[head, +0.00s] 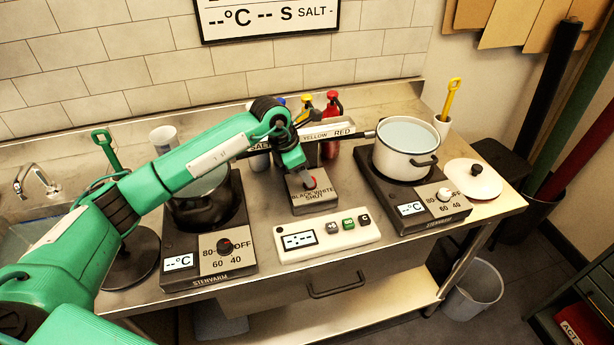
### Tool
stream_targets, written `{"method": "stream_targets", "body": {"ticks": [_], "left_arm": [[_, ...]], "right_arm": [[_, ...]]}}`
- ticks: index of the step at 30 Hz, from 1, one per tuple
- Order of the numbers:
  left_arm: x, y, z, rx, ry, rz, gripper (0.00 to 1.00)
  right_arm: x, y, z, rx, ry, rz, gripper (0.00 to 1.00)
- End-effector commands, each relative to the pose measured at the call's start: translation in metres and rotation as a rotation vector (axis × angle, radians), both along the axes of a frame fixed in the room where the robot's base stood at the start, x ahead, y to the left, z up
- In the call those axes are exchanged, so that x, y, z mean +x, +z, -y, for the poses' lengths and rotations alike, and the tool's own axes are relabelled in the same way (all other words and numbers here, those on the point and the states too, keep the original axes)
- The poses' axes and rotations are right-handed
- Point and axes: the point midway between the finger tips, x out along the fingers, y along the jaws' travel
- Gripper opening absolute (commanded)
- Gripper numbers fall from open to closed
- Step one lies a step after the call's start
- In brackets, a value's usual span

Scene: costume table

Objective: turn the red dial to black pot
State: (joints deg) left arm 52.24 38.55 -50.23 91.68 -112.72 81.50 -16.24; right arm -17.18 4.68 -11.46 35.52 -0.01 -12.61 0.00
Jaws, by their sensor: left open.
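The red dial (310,183) sits on top of a small grey box (318,205) in the middle of the table. The box's label reads BLACK, WHITE and SHUT. The dial is partly hidden by my left gripper (303,172), which points down right at it with open jaws. I cannot tell whether the fingers touch the dial or which word it points to. My right gripper is out of view.
A white panel with buttons (340,238) lies in front of the grey box. A white lid (472,180) lies at the right. The left hot plate (245,265) has a black knob.

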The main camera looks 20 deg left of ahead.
Motion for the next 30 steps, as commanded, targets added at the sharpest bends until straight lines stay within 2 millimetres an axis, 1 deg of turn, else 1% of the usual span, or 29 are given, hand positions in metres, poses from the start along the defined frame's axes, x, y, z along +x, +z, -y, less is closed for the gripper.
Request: {"method": "stream_targets", "body": {"ticks": [1,9,12,15,18,21,30], "left_arm": [[-0.001,0.009,-0.004,0.001,0.001,0.004,0.49],[-0.015,0.066,-0.023,0.0,0.001,0.005,0.49],[-0.019,0.083,-0.029,0.001,0.001,0.004,0.49],[-0.022,0.096,-0.033,0.0,0.0,0.003,0.49],[-0.024,0.103,-0.035,-0.001,0.001,0.003,0.49],[-0.025,0.106,-0.036,0.001,0.0,0.001,0.49],[-0.025,0.106,-0.036,0.0,0.0,0.0,0.49]], "right_arm": [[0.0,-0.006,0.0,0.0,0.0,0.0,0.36],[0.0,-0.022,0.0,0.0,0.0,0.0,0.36],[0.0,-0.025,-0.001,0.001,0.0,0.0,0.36],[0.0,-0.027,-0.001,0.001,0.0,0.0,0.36],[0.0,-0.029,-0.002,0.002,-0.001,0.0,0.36],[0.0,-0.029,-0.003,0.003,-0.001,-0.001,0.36],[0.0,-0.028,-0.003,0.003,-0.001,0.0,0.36]]}}
